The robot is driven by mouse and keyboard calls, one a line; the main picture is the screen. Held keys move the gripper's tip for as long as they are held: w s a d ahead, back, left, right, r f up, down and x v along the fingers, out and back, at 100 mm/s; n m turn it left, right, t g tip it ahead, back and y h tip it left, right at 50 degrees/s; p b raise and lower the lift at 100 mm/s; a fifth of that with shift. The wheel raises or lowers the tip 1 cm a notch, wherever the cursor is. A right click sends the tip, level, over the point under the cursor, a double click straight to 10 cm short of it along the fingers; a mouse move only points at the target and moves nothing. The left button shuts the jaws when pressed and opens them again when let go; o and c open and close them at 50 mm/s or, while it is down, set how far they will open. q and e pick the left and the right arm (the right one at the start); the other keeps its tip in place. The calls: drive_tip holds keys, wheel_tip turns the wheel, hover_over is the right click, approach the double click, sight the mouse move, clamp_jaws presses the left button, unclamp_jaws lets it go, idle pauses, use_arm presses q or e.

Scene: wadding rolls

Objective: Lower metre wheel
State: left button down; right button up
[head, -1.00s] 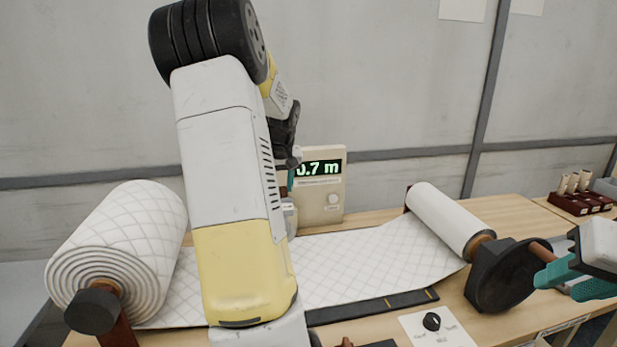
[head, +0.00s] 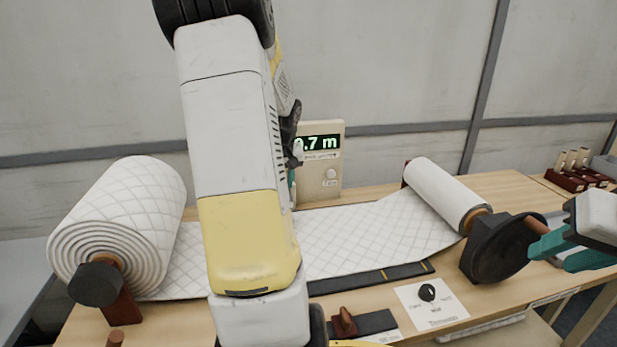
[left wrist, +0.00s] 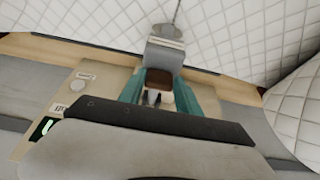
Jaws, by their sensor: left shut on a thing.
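The metre counter (head: 320,175) stands behind the white quilted wadding (head: 370,240) and its display reads 0.7 m. My left gripper (left wrist: 158,92) has its teal fingers shut on a brown grip (left wrist: 158,78) in the left wrist view. A grey metal piece (left wrist: 165,52), apparently part of the metre wheel, adjoins the grip, with the wadding beyond. In the head view my left arm hides most of this spot; I cannot tell whether the wheel touches the wadding. My right gripper (head: 545,243) is at the handle of the black crank disc (head: 490,255); its grip is unclear.
A thick wadding roll (head: 125,220) stands at the left and a thinner roll (head: 445,195) at the right. A dark slotted strip (head: 370,280), a knob panel (head: 432,303) and a red-brown block (head: 343,322) lie in front. A rack of wooden pegs (head: 570,180) is at the far right.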

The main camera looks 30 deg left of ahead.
use_arm(q)
drive_tip(key=shift+s+d+f, duration=0.25)
drive_tip(key=shift+s+f, duration=0.1)
drive_tip(key=shift+f, duration=0.2)
drive_tip(key=c, duration=0.8)
unclamp_jaws()
drive_tip(key=shift+c, duration=0.2)
drive_tip(key=shift+w+r, duration=0.1)
drive_tip(key=shift+r, duration=0.55)
drive_tip(key=v, duration=0.6)
drive_tip(key=shift+r, duration=0.35)
drive_tip(key=shift+d, duration=0.1)
